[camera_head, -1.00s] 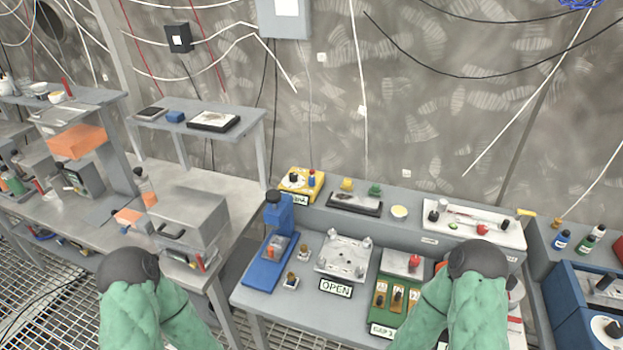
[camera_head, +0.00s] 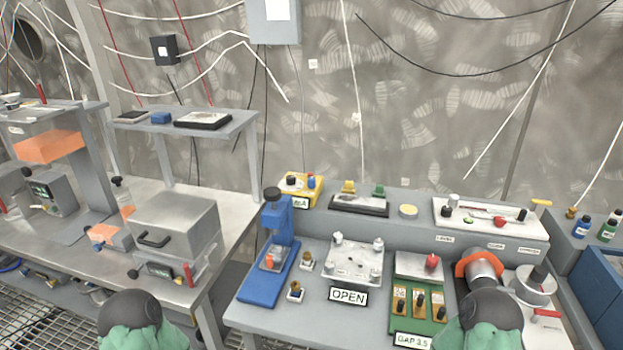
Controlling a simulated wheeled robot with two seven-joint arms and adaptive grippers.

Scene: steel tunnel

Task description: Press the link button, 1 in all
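No button marked "link" can be read from here. A red knob or button (camera_head: 432,261) sits on a pale grey plate on the right bench. On the shelf above, a yellow box (camera_head: 290,187) carries a dark knob, a blue and red part, and a small label too small to read surely. A white panel (camera_head: 480,228) on the same shelf has red, green and dark parts. My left arm shows only as a dark joint and green sleeve at the bottom left. My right arm's dark joint covers part of the bench at the bottom right.
The bench holds a blue press (camera_head: 276,240), a metal plate (camera_head: 355,262) with an "OPEN" sign (camera_head: 348,296), a green gauge block (camera_head: 418,308), an orange-ringed cylinder (camera_head: 483,264) and a grey cylinder (camera_head: 534,286). A left bench (camera_head: 215,278) stands across a gap.

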